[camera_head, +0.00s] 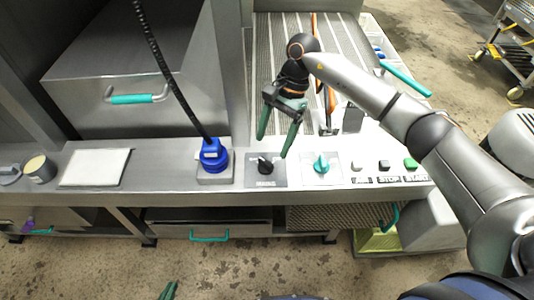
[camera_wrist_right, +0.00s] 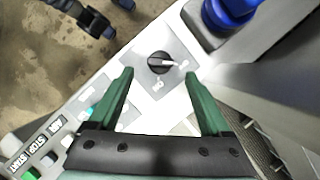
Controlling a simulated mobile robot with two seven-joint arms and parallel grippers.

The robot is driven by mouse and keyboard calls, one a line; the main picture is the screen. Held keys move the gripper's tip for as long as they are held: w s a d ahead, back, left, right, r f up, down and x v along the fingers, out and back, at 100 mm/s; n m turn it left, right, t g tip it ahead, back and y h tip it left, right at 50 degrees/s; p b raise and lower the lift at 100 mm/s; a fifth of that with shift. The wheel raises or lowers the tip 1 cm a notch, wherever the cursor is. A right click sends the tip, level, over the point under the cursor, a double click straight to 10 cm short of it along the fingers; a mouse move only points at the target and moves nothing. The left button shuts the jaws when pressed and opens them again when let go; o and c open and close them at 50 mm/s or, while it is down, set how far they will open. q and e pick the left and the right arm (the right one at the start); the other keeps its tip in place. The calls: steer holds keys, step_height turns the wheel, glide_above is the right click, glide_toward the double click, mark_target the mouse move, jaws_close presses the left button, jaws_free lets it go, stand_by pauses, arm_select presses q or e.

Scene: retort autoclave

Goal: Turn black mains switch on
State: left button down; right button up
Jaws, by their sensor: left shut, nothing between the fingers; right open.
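The black mains switch (camera_head: 265,164) is a rotary knob on a grey plate lettered MAINS, on the light front panel. In the right wrist view the fingertips (camera_wrist_right: 160,72) appear either side of the knob; contact is not visible. My left gripper (camera_head: 169,291) shows only as green fingertips at the bottom edge, shut and empty, far from the switch.
A blue fitting (camera_head: 213,158) with a black hose stands left of the switch. A teal knob (camera_head: 321,163) and white, black and green buttons (camera_head: 410,163) lie to its right. A white sheet (camera_head: 95,167) and a cup (camera_head: 39,168) are further left.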

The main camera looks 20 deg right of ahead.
mark_target(266, 162)
steer(key=shift+p+x, duration=0.3)
steer(key=shift+x, duration=2.45)
jaws_close()
